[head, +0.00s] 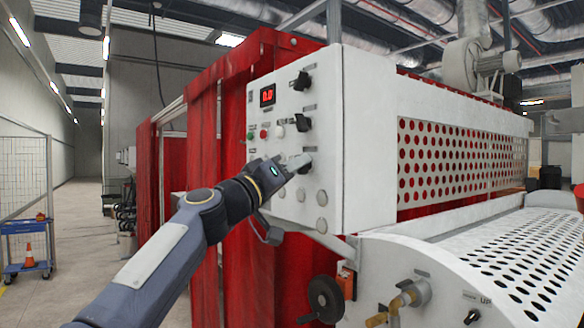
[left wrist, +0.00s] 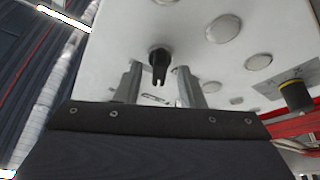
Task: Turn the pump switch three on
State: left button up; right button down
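The white control panel (head: 345,130) carries black rotary switches, including an upper one (head: 302,81) and a middle one (head: 302,122). My left gripper (head: 298,164) is at the panel's lower part, below the middle switch, and covers what lies behind it. In the left wrist view, a black switch (left wrist: 159,64) shows between the two grey fingers of my left gripper (left wrist: 158,85). The fingers are apart, with a gap on each side of the switch. Its handle has a notched end. I cannot read the labels, so its number is unclear. My right gripper is out of view.
A red display (head: 267,95) and small coloured buttons sit higher on the panel. Several round silver caps (head: 321,197) are near the lower switches. A yellow-ringed black knob (left wrist: 296,96) shows at right in the wrist view. A black handwheel (head: 325,298) stands below the panel.

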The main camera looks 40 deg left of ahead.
pick_arm(q)
grip_shut()
jog(key=shift+w+a+m+g+h+b, duration=0.25)
jog(key=shift+m+h+b, duration=0.95)
jog(key=shift+m, duration=1.65)
jog(key=shift+s+m+g+h+b, duration=0.2)
jog(key=shift+m+g+h+b, duration=0.5)
jog(key=shift+m+h, duration=1.55)
jog(key=shift+w+a+m+g+h+b, duration=0.15)
jog(key=shift+m+h+b, duration=0.8)
jog(key=shift+m, duration=2.55)
jog(key=shift+s+m, duration=0.1)
jog(key=shift+m, duration=0.2)
